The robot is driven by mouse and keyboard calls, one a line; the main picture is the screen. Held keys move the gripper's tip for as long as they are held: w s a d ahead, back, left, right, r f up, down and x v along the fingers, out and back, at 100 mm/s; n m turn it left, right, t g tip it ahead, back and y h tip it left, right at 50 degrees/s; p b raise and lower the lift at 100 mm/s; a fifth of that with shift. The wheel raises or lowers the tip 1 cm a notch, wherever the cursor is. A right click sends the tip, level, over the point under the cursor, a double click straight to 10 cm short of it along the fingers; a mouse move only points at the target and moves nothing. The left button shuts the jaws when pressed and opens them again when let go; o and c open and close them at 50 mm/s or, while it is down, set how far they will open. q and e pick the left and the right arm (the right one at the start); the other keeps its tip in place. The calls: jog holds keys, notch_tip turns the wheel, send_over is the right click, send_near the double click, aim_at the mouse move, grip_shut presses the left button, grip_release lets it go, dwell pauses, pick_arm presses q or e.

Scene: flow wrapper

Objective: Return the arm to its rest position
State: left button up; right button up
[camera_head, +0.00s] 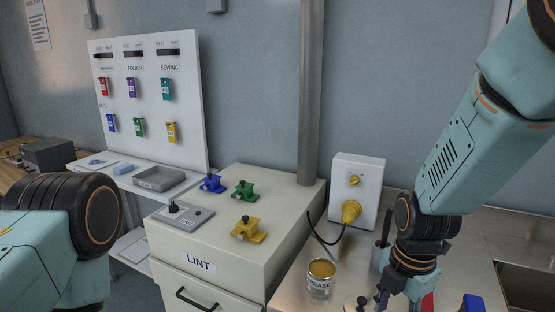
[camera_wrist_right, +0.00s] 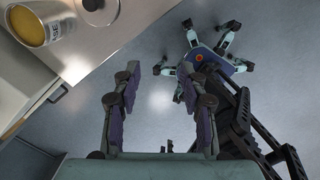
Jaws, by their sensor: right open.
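My right arm comes in from the upper right of the head view. Its gripper (camera_head: 384,296) is low in the picture, over the steel counter and to the right of the grease can, and partly cut off by the bottom edge. In the right wrist view the right gripper (camera_wrist_right: 167,92) has its two fingers well apart, with only floor seen between them. It holds nothing. My left arm shows at the lower left of the head view as a teal link and a dark joint. Its gripper is out of view.
The grease can (camera_head: 320,280) stands on the steel counter (camera_head: 445,232); it also shows in the wrist view (camera_wrist_right: 32,24). A LINT cabinet (camera_head: 165,255) carries blue, green and yellow lockout pieces. A white socket box (camera_head: 357,180) with a yellow plug stands behind. A sink (camera_head: 528,285) lies right.

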jog(key=s+d+f+m+t+b, duration=0.1)
jog(key=s+f+m+t+b, duration=0.2)
jog(key=f+m, duration=0.75)
jog(key=s+d+f+m+b, duration=0.1)
jog(key=s+f+m+b, duration=0.25)
jog(key=f+m, duration=0.7)
pick_arm(q)
notch_tip(320, 180, down, 14)
jog(key=b, duration=0.7)
jog(key=shift+w+r, duration=0.25)
jog(key=shift+w, duration=0.05)
pick_arm(e)
jog(key=s+f+m+g, duration=0.3)
jog(key=s+f, duration=1.1)
jog(key=s, duration=0.5)
jog(key=shift+s+g, duration=0.15)
jog(key=shift+g, duration=0.25)
jog(key=shift+a+f, duration=0.1)
